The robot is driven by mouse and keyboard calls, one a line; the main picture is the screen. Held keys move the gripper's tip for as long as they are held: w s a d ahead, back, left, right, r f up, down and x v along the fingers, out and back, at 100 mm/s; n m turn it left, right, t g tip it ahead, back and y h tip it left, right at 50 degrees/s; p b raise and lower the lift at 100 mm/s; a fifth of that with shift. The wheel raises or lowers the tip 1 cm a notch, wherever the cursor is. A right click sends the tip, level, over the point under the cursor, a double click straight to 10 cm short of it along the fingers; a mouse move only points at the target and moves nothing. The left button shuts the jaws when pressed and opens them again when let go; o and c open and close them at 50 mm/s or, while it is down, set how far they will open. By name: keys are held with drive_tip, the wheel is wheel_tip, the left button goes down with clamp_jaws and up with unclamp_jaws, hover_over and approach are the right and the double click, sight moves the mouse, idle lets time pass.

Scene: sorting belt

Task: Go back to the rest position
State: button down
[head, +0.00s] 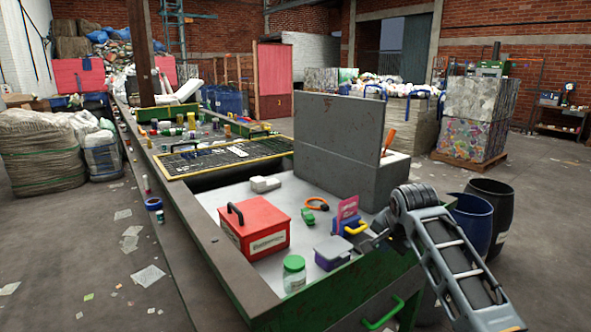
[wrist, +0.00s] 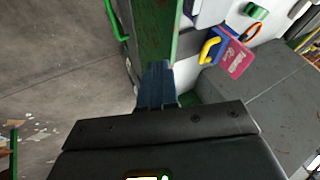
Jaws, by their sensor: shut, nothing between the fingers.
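My gripper (wrist: 158,85) is shut, with nothing between its fingers in the wrist view. It hangs over the green edge of the sorting bench. In the head view my gripper (head: 372,243) is small and dark, at the near right corner of the bench (head: 275,275), close to a grey-lidded box (head: 332,252). My arm reaches in from the lower right. No contact with any object can be made out.
On the bench are a red box (head: 254,228), a green-lidded jar (head: 294,274), a pink card (head: 347,211), a yellow handle (head: 355,228) and an orange loop (head: 317,204). A grey partition (head: 335,150) stands behind. Blue (head: 473,220) and black (head: 492,200) barrels stand right.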

drive_tip(key=s+a+f+n+t+y, duration=0.1)
drive_tip(key=s+a+f, duration=0.2)
drive_tip(key=s+f, duration=0.35)
drive_tip(key=s+a+f+n+t+y, duration=0.1)
drive_tip(key=s+a+f, duration=0.2)
drive_tip(key=s+f, duration=0.4)
drive_tip(key=s+a+f+n+t, duration=0.1)
drive_tip(key=s+f, duration=0.2)
drive_tip(key=s, duration=0.6)
drive_tip(key=s+a+f+n+t, duration=0.1)
drive_tip(key=s+f, duration=0.3)
drive_tip(key=s, duration=0.5)
drive_tip(key=s+d+r+n+t+h+b, duration=0.1)
drive_tip(key=s+d+r, duration=0.15)
drive_tip(key=s, duration=0.65)
drive_tip(key=s+d+r+n+t, duration=0.1)
drive_tip(key=s+r, duration=0.2)
drive_tip(key=s, duration=0.7)
drive_tip(key=s+d+r+n+t, duration=0.2)
drive_tip(key=s+d+r+n, duration=0.1)
drive_tip(key=s+r, duration=1)
wheel_tip(320, 180, up, 2)
drive_tip(key=shift+d+r+n+h, duration=0.1)
drive_tip(key=shift+d+n+h, duration=0.2)
drive_tip(key=shift+d+h, duration=0.15)
